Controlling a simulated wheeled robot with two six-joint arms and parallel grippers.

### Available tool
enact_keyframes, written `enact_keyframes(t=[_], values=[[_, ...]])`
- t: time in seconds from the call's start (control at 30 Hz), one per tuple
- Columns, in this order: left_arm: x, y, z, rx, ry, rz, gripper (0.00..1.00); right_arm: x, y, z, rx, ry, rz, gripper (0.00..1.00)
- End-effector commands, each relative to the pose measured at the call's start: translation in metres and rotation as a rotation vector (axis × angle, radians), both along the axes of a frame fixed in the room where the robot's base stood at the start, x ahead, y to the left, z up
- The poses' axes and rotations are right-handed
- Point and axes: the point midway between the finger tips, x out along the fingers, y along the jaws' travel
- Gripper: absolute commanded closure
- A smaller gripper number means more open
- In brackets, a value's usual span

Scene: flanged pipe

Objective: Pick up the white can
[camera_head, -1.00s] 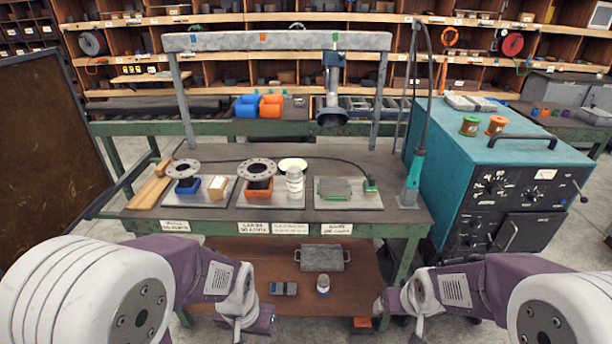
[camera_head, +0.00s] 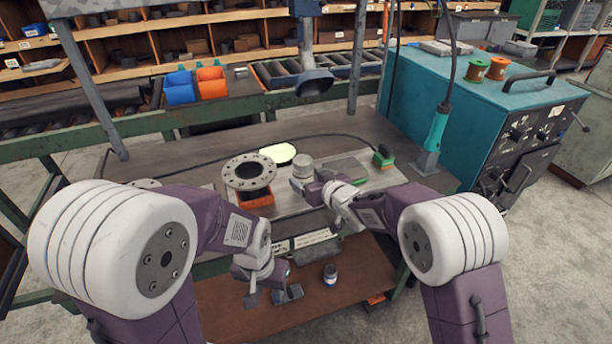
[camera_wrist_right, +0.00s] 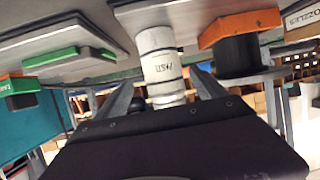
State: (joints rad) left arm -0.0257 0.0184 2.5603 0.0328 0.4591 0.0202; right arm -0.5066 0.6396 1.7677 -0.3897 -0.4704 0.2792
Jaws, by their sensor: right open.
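The white can (camera_head: 303,166) stands upright on the workbench, just right of the flanged pipe. In the right wrist view, the white can (camera_wrist_right: 161,68) with dark lettering appears upside down between the two fingers. My right gripper (camera_head: 306,189) is open at the can's near side, partly hiding its lower part. The fingers (camera_wrist_right: 162,88) lie on either side of the can with gaps visible. Whether either finger touches it I cannot tell. My left gripper (camera_head: 268,296) hangs low in front of the bench, apart from the can; its finger opening is unclear.
The flanged pipe (camera_head: 249,173) sits in an orange holder (camera_head: 256,198) left of the can. A lamp head (camera_head: 314,82) hangs above the back. A smaller can (camera_head: 330,275) stands on the lower shelf.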

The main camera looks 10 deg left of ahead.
Motion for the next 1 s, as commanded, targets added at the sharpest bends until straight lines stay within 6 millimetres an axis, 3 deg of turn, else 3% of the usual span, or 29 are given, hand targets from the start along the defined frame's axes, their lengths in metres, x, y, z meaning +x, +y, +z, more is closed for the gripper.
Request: enact_keyframes(t=[0.23,0.5,0.77,1.0], values=[[0.0,0.0,0.001,0.0,0.0,0.001,0.64,0.011,0.009,-0.007,-0.001,0.002,0.0,0.19],[0.0,0.0,0.004,0.0,0.0,0.001,0.64,0.041,0.033,-0.024,-0.002,0.001,-0.001,0.19],[0.0,0.0,0.004,0.0,0.0,0.001,0.64,0.044,0.035,-0.026,-0.001,0.001,-0.001,0.19],[0.0,0.0,0.004,0.0,0.0,0.001,0.64,0.044,0.035,-0.026,-0.002,0.001,-0.001,0.83]])
